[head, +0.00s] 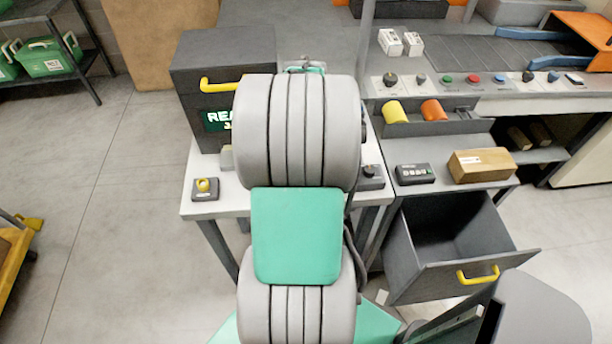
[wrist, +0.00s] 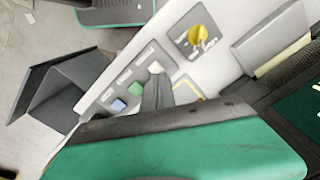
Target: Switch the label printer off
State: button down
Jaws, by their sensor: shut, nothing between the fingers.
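A dark grey machine (head: 222,80) with a yellow handle and a green lit display (head: 214,120) stands on the white table; it may be the label printer, but I read no name on it. In the wrist view, labelled blue (wrist: 118,105), green (wrist: 135,89) and whitish (wrist: 156,67) buttons sit in a row on the white surface. A yellow knob (wrist: 198,35) on a grey plate is beside them; it also shows in the head view (head: 204,185). My gripper (wrist: 157,82) is shut and empty, its tips close to the whitish button; contact is unclear. My arm hides the buttons in the head view.
An open grey drawer (head: 414,276) juts out at the right. A panel (head: 455,82) of knobs and buttons lies at the back right.

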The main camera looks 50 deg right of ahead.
jog(key=shift+f+b, duration=0.65)
jog(key=shift+f, duration=0.35)
dwell(0.3)
jog(key=shift+r+p, duration=2.6)
jog(key=shift+r, duration=1)
